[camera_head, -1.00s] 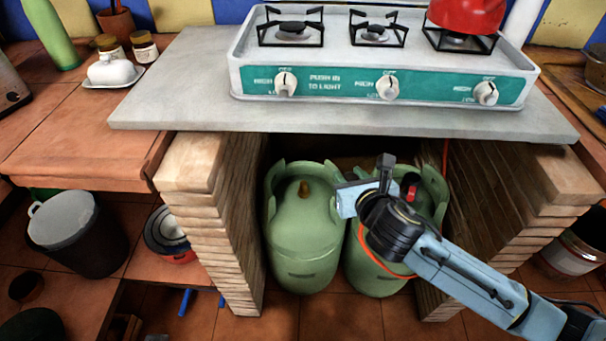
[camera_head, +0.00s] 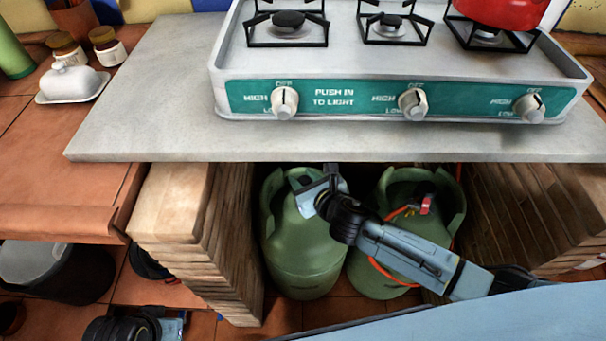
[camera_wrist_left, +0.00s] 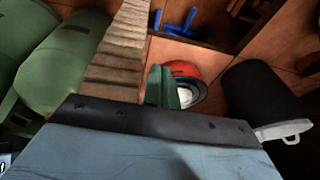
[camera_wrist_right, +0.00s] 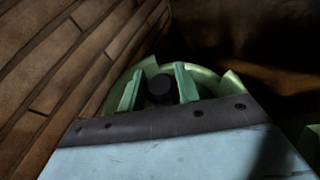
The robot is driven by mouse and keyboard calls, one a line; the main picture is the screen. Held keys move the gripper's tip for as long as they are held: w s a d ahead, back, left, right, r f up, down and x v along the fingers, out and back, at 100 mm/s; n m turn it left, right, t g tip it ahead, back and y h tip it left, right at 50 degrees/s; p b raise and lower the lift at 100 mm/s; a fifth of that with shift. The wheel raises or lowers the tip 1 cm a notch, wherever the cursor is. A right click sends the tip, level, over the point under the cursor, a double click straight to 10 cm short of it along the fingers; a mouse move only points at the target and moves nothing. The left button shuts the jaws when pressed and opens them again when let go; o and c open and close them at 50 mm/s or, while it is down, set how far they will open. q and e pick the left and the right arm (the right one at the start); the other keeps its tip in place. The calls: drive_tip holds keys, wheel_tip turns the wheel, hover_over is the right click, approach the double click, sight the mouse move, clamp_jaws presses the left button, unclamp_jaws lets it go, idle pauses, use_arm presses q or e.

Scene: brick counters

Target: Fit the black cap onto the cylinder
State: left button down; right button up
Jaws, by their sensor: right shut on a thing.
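The green left cylinder (camera_head: 300,255) stands under the counter with an open collar at its top. My right gripper (camera_head: 306,186) is at that collar, over the middle of the cylinder's top, and hides the valve in the head view. In the right wrist view my right gripper (camera_wrist_right: 159,88) is shut on the black cap (camera_wrist_right: 160,89), which is between its fingers with the green collar (camera_wrist_right: 206,78) around and beyond it. I cannot tell whether the cap touches the valve. My left gripper (camera_wrist_left: 161,88) is shut and empty, low at the left.
A second green cylinder (camera_head: 430,235) with an orange hose stands to the right, behind my right arm. Brick piers (camera_head: 185,235) flank the recess, and the grey slab (camera_head: 150,110) with the stove (camera_head: 330,70) covers it.

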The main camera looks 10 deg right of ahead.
drive_tip(key=shift+f+b, duration=0.7)
drive_tip(key=shift+b, duration=0.1)
drive_tip(key=shift+f+b, duration=0.65)
drive_tip(key=shift+b, duration=0.1)
use_arm(q)
wheel_tip(320, 180, up, 8)
drive_tip(key=w+d+t, duration=0.2)
drive_tip(key=d, duration=0.1)
drive_tip(key=shift+f+h, duration=0.2)
drive_tip(key=shift+h, duration=0.2)
drive_tip(key=shift+r+p, duration=0.35)
drive_tip(key=shift+r, duration=0.1)
use_arm(e)
drive_tip(key=shift+f, duration=0.1)
use_arm(q)
drive_tip(key=shift+f+b, duration=0.65)
use_arm(e)
drive_tip(key=shift+f, duration=1.35)
idle(1.1)
